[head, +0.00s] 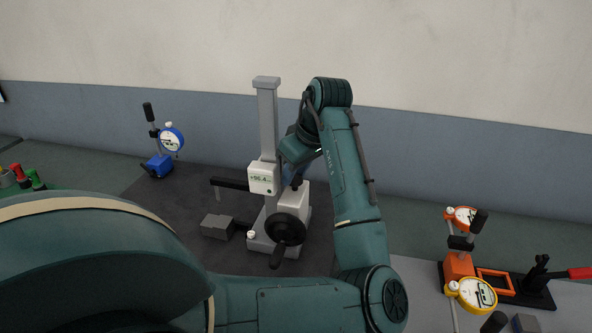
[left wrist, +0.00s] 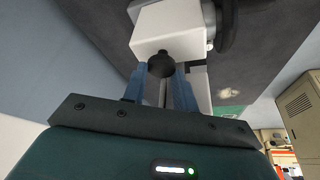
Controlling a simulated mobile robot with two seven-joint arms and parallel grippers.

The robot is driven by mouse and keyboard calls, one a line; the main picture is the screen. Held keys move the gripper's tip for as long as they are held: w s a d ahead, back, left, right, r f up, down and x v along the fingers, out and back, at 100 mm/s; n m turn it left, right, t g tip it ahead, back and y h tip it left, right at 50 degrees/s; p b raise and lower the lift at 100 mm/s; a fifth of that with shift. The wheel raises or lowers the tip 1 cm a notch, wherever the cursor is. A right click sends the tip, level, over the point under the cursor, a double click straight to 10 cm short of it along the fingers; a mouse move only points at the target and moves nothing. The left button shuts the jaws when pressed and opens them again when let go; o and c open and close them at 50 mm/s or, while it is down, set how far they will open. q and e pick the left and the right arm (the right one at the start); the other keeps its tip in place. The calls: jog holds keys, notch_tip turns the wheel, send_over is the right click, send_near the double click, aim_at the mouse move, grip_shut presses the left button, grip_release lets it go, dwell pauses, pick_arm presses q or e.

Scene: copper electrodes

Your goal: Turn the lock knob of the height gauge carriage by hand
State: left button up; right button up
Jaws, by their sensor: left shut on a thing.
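The height gauge (head: 267,120) stands on a dark mat, with a grey column and a carriage bearing a display (head: 261,178). A black handwheel (head: 287,228) is on its front. The dark round lock knob (left wrist: 161,64) shows in the left wrist view in front of the carriage's pale block (left wrist: 165,30). My left gripper (head: 294,177) reaches down to the right side of the carriage, partly hidden by my wrist. In the left wrist view its two blue fingers (left wrist: 160,75) stand on either side of the knob, shut on it. My right gripper is not in view.
A grey block (head: 217,227) lies left of the gauge base. A blue dial-gauge stand (head: 160,163) is at back left. Orange and yellow dial gauges (head: 472,293) and a red-handled tool (head: 578,273) are at right. My left arm crosses the foreground.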

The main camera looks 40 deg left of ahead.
pick_arm(q)
jog(key=o, duration=1)
jog(key=shift+f, duration=0.1)
